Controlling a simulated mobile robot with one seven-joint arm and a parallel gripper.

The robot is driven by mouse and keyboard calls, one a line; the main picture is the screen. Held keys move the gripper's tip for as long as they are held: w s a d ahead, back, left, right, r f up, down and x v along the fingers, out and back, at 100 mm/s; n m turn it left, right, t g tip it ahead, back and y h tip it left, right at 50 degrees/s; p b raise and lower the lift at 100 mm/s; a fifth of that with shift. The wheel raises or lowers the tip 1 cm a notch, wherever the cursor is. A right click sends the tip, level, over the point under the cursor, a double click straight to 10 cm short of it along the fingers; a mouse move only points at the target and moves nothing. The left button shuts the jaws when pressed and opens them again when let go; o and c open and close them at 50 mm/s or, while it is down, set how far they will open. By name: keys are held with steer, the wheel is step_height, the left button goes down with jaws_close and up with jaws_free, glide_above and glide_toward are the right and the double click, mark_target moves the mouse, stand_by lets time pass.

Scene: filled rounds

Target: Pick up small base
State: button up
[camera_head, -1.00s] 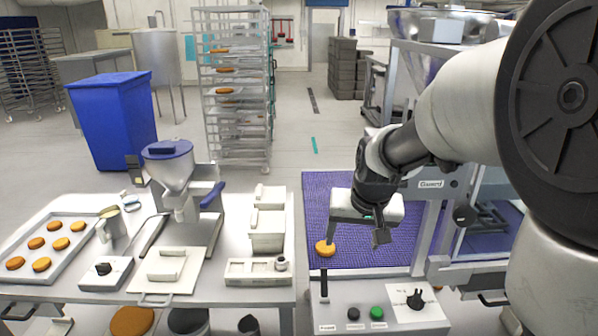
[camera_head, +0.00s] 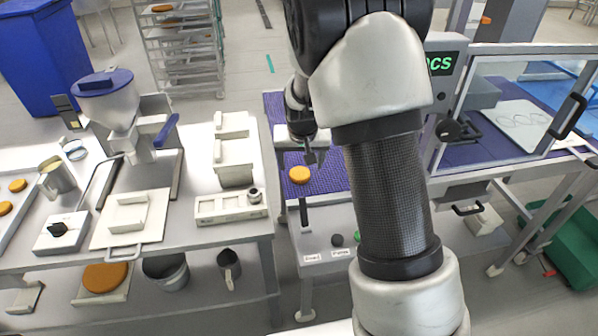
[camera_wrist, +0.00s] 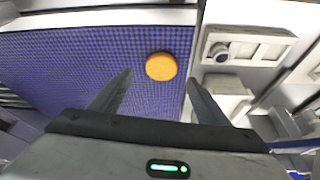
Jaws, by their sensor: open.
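The small base looks to be the small round orange-brown disc (camera_head: 299,175) lying on the purple mesh belt, near its front left corner. In the wrist view the disc (camera_wrist: 161,66) lies just ahead of the fingertips, about centred between them. My gripper (camera_wrist: 158,82) is open and empty, with both dark fingers apart. In the head view my gripper (camera_head: 310,156) is above the belt, just behind and right of the disc; my arm hides part of it. No contact with the disc shows.
The purple belt (camera_head: 327,181) has a metal front panel with knobs. On the left, a worktable (camera_head: 180,235) carries a depositor (camera_head: 110,110), pale blocks and a tray (camera_head: 22,228) of more orange discs. A larger orange disc (camera_head: 104,277) sits on the shelf below. A clear guard (camera_head: 520,110) stands at right.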

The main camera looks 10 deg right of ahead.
mark_target(300, 172)
steer(key=x, duration=0.5)
steer(key=shift+s+a+f, duration=0.1)
steer(key=shift+f, duration=0.1)
steer(key=c, duration=0.9)
